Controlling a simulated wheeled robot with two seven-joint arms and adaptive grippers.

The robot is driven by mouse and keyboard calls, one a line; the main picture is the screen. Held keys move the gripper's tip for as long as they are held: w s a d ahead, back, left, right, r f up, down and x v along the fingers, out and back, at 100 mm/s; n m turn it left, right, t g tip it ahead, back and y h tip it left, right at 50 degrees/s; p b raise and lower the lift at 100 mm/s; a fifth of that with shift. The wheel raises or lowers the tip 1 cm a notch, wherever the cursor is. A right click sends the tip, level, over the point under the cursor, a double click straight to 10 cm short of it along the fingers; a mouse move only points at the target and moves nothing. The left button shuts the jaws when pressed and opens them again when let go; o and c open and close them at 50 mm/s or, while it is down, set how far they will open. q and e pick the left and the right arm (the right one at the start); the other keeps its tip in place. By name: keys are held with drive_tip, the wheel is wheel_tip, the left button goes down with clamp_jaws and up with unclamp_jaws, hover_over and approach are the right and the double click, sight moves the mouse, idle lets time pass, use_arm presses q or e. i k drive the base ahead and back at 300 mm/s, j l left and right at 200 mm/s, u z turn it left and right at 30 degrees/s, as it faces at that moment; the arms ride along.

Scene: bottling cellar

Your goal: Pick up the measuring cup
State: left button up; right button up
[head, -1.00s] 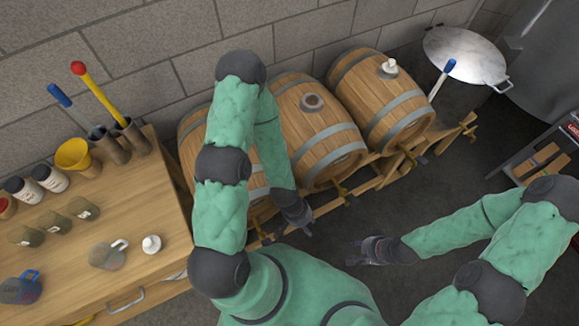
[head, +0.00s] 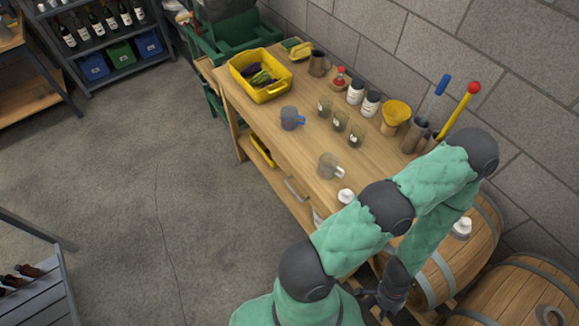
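A clear cup with a pale handle (head: 328,166) stands on the wooden bench in the head view. A clear jug with a blue handle (head: 291,118) stands farther along the bench. I cannot tell for sure which one is the measuring cup. My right gripper is out of view.
The wooden bench (head: 243,100) also bears a yellow crate (head: 270,92), several small glasses, jars, a yellow funnel (head: 396,113) and a white stopper (head: 346,196). Barrels (head: 510,295) stand at the lower right. The floor left of the bench is open. Bottle shelves stand at the back left.

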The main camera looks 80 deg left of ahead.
sight(328, 162)
drive_tip(key=u, duration=2.05)
